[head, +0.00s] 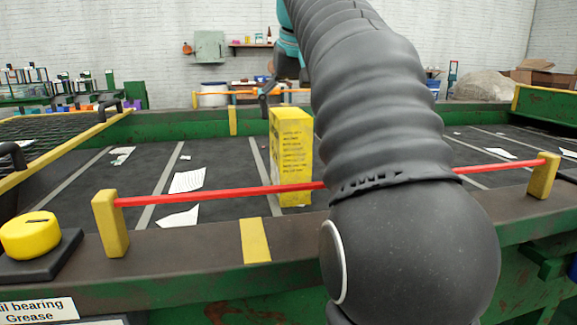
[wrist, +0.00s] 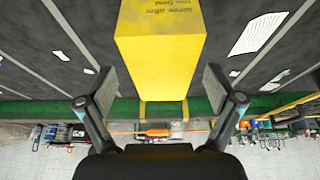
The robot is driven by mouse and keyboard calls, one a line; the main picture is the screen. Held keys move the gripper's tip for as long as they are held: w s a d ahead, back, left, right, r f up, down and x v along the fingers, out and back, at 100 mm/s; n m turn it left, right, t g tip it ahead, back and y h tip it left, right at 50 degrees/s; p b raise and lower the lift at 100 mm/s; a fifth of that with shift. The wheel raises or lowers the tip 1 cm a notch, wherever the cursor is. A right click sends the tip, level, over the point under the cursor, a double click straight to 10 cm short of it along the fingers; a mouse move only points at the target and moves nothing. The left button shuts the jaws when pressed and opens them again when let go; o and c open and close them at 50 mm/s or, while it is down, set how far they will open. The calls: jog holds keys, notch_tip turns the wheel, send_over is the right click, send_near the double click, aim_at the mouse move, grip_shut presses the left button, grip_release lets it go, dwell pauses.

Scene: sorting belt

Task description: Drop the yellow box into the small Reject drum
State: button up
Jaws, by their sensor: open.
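The yellow box (head: 292,160) stands upright on the dark belt, just behind the red bar, with small print on its side. My arm hides the area to its right in the head view. In the wrist view the yellow box (wrist: 160,62) fills the upper middle. My gripper (wrist: 160,88) is open and empty, with one finger to the left and one to the right of the box's outline. A narrow gap shows on each side; I cannot tell how deep the box lies between the fingers. No drum that I can identify as the small Reject drum shows.
A red bar (head: 230,191) on yellow posts runs along the belt's near edge. A yellow button (head: 30,235) sits at the left front. White papers (head: 188,180) lie on the belt.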

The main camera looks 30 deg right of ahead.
jog(key=shift+b+x, duration=0.75)
jog(key=shift+x, duration=1.75)
jog(key=shift+s+a+f, duration=0.15)
jog(key=shift+s+f, duration=0.05)
jog(key=shift+f, duration=0.15)
jog(key=c, duration=0.8)
jog(key=shift+c, duration=0.4)
jog(key=shift+r, duration=0.1)
notch_tip(320, 180, up, 5)
jog(key=shift+f+p, duration=0.15)
jog(key=shift+p, duration=0.9)
jog(key=shift+c, duration=0.3)
jog(key=s+d+r, duration=0.2)
jog(key=s+d+r+p, duration=0.1)
jog(key=s+d+r, duration=0.1)
jog(key=s+d, duration=0.1)
jog(key=s+d+r, duration=0.2)
jog(key=s+d, duration=0.1)
jog(key=shift+s+d+r+p, duration=0.1)
jog(key=shift+r+p, duration=0.2)
jog(key=shift+p, duration=0.1)
jog(key=shift+c, duration=0.2)
